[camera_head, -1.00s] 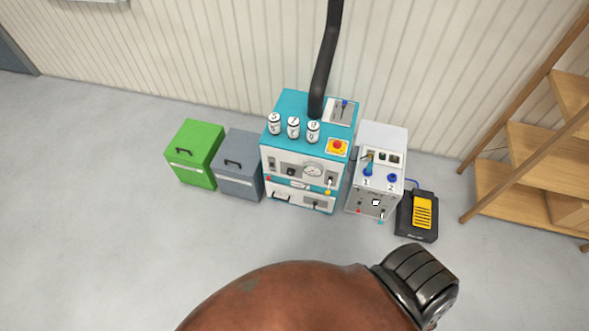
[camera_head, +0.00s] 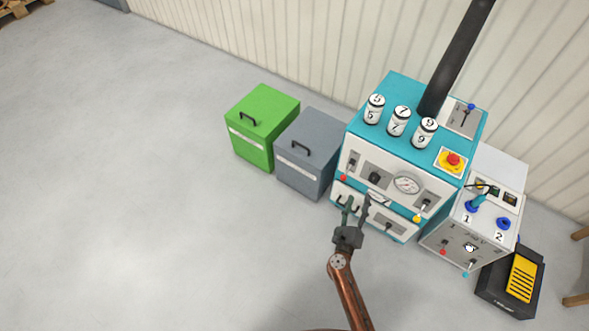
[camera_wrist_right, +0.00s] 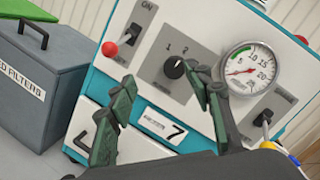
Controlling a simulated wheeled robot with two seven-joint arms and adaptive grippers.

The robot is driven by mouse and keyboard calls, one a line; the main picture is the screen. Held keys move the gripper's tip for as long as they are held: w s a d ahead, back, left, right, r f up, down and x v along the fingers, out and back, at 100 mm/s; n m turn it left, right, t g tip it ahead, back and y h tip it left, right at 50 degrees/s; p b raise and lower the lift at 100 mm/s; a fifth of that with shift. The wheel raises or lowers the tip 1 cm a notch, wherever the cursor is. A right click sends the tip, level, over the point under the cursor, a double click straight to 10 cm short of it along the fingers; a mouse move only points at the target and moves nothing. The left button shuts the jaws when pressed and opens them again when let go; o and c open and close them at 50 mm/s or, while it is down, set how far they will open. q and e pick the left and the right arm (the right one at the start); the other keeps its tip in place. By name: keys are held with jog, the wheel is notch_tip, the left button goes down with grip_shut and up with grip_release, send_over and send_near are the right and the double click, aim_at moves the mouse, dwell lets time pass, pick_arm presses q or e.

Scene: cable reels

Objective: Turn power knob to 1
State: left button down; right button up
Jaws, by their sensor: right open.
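A black rotary knob (camera_head: 375,177) sits on the white front panel of the teal machine (camera_head: 403,103). In the right wrist view the knob (camera_wrist_right: 174,68) has marks 1 and 2 above it. Its exact pointing direction is hard to tell. My right gripper (camera_head: 357,203) is open and empty in front of the machine's lower front, below the knob in the head view. In the wrist view its fingers (camera_wrist_right: 160,78) spread to either side below the knob, with no clear contact. My left gripper is not in view.
An ON switch (camera_wrist_right: 132,32) is left of the knob, and a gauge (camera_wrist_right: 249,70) is right. A grey bin (camera_head: 308,155) and green bin (camera_head: 262,127) stand left. A white unit (camera_head: 492,170) and yellow-black pedal (camera_head: 517,281) stand right. Floor at left is clear.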

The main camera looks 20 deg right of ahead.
aim_at(373, 181)
jog(key=w+d+m+g+h+b, duration=0.1)
jog(key=d+m+b, duration=0.1)
jog(key=m, duration=0.1)
jog(key=w+d+m+g+b, duration=0.1)
jog(key=w+d+m+b, duration=0.1)
jog(key=m, duration=0.1)
jog(key=w+d+m+g+h+b, duration=0.1)
jog(key=w+d+m+b, duration=0.1)
jog(key=d, duration=0.1)
jog(key=shift+w+m+h, duration=0.15)
jog(key=shift+m+h, duration=0.15)
jog(key=shift+m, duration=0.1)
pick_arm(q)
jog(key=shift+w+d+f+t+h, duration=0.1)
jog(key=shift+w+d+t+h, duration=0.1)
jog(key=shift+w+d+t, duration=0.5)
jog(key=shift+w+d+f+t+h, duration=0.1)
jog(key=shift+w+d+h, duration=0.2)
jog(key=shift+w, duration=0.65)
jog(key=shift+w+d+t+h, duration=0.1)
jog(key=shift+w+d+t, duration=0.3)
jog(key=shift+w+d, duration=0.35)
pick_arm(e)
jog(key=shift+w+d+r, duration=0.15)
jog(key=shift+w+d, duration=0.3)
jog(key=shift+d, duration=0.05)
